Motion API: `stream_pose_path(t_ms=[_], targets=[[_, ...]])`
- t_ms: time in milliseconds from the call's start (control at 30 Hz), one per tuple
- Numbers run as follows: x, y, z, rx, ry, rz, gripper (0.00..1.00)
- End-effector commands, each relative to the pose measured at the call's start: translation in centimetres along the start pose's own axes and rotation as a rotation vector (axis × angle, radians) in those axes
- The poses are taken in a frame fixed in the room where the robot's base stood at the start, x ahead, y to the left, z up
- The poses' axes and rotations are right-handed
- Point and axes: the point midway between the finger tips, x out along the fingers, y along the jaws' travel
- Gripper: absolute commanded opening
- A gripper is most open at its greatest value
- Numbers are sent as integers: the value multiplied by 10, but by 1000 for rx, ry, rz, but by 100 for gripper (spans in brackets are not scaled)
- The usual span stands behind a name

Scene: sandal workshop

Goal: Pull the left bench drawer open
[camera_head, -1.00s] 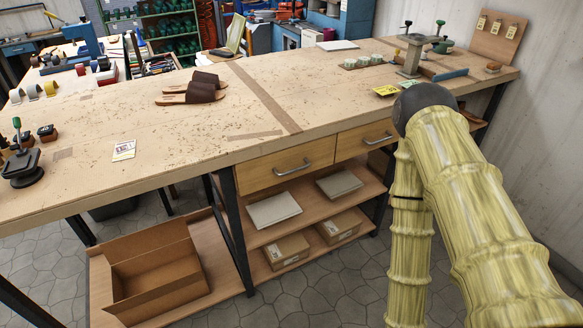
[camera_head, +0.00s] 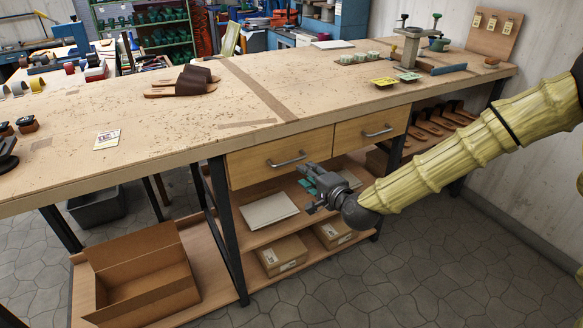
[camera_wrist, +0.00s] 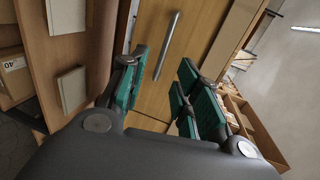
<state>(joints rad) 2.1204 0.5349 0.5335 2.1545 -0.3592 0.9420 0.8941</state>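The left bench drawer (camera_head: 250,166) is a light wooden front under the bench top, flush with the bench. Its grey bar handle (camera_head: 287,160) is clear of my gripper. My gripper (camera_head: 306,183) is in front of the drawer, slightly below and right of that handle. In the wrist view my gripper (camera_wrist: 160,88) has its two green-padded fingers spread apart with nothing between them. A grey bar handle (camera_wrist: 167,46) on a wooden drawer front lies ahead, beyond the fingertips. The right drawer (camera_head: 350,136) beside it is also shut.
The wooden bench top (camera_head: 190,125) overhangs the drawers. Below are a shelf with a pale flat box (camera_head: 268,210), small cartons (camera_head: 281,254) and an open cardboard box (camera_head: 145,280). A dark bench leg (camera_head: 229,235) stands left of the drawer. The floor in front is clear.

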Motion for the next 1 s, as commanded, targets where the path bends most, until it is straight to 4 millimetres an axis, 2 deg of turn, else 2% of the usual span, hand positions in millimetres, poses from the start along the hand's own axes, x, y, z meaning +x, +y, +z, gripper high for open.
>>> stream_pose_path(t_ms=[233,700,1000], targets=[[18,-7,-2,7,2,-13,32],[90,-7,-2,5,2,-12,32],[108,-6,-2,6,2,-12,32]])
